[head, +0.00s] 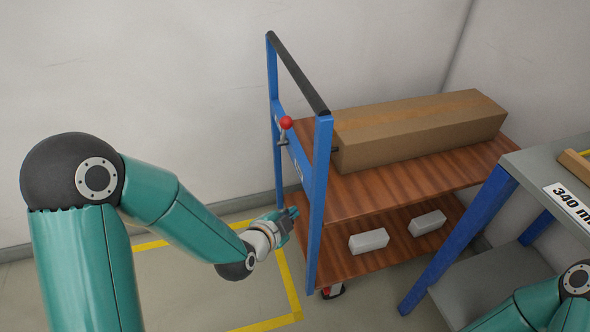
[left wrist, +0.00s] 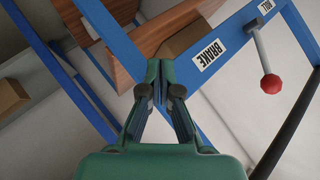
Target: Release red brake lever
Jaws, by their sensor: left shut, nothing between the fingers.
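The brake lever is a grey rod with a red ball knob (head: 286,122), mounted on the blue crossbar at the handle end of the cart (head: 420,186). The lever also shows in the left wrist view, its red knob (left wrist: 270,84) to the right of my fingers. Near it on the blue bar are a "BRAKE" label (left wrist: 211,55) and a second label, partly cut off. My left gripper (head: 293,213) is shut and empty, below the lever beside the cart's blue post; its fingertips (left wrist: 160,82) show closed in the left wrist view. My right gripper is not in view.
A long cardboard box (head: 420,130) lies on the cart's upper shelf, and two white blocks (head: 369,241) lie on the lower shelf. A grey table with blue legs (head: 462,235) stands close at the right. Yellow floor tape (head: 290,285) runs beside the cart. A wall stands behind.

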